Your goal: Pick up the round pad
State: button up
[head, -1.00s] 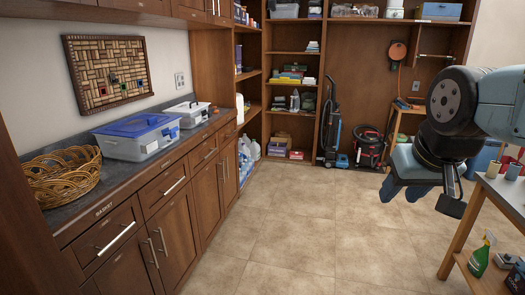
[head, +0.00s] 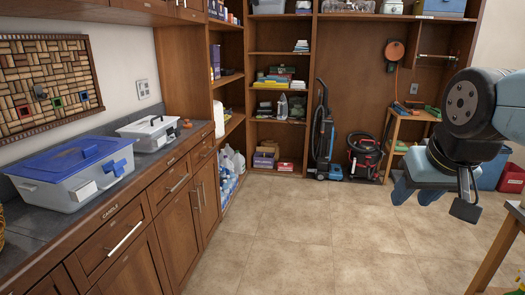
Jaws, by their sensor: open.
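I cannot pick out a round pad for certain in the head view. A round orange and dark item (head: 395,50) hangs on the back panel at upper right, with a cord below it; I cannot tell what it is. A small orange item (head: 187,123) lies on the counter at left, too small to name. My gripper (head: 436,196) is at the right, held in the air over the floor. Its fingers are apart and nothing shows between them.
A counter (head: 181,142) along the left carries a blue-lidded bin (head: 72,193) and a white-lidded box (head: 150,143). A vacuum (head: 322,135) and a red canister machine (head: 365,155) stand at the back. A table edge (head: 515,212) is at right. The middle floor is clear.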

aim_at(187, 126)
jog(key=i, duration=1.05)
jog(key=u, duration=0.3)
jog(key=i, duration=1.1)
jog(key=u, duration=0.8)
jog(key=i, duration=1.65)
jog(key=u, duration=0.55)
